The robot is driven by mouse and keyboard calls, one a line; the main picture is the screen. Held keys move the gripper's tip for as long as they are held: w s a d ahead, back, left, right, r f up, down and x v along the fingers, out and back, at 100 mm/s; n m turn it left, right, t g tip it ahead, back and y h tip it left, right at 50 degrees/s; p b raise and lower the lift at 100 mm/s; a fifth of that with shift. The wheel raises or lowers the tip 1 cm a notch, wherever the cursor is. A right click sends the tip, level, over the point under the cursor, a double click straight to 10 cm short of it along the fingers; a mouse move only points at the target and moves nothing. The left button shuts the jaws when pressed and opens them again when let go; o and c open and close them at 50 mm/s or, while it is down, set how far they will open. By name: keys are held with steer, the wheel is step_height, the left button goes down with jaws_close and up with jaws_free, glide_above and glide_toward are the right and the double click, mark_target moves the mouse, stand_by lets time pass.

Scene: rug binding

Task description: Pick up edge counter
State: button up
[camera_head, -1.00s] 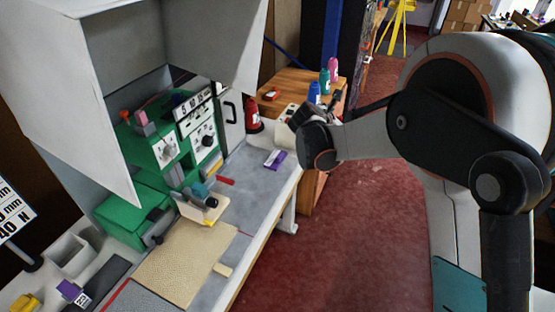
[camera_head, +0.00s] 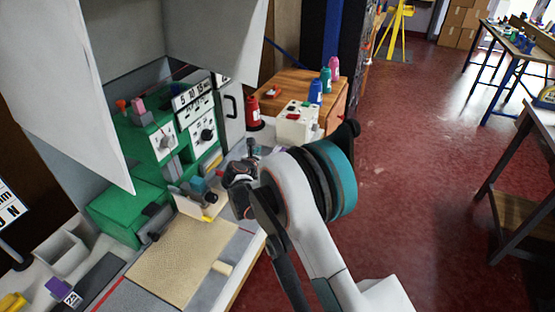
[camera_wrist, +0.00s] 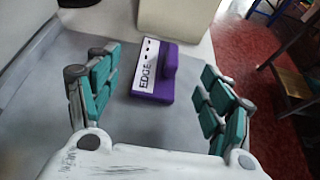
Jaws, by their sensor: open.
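The edge counter (camera_wrist: 153,72) is a small purple block with a white face marked "EDGE". In the wrist view it lies on the grey worktop, ahead of and between my open fingers, apart from both. My gripper (camera_wrist: 158,95) is open and empty, with teal finger pads on each side. In the head view my gripper (camera_head: 245,165) is over the right part of the bench, and my wrist hides most of the counter.
A pale box (camera_head: 297,122) stands just beyond the counter. A green machine (camera_head: 165,140) and a beige mat (camera_head: 185,260) are to the left. A red bottle (camera_head: 253,112) stands behind. The bench's right edge borders red floor.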

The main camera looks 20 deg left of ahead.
steer(key=shift+x, duration=1.05)
steer(key=b+x, duration=0.3)
steer(key=x, duration=0.2)
steer(key=shift+r, duration=0.1)
steer(key=c, duration=1.2)
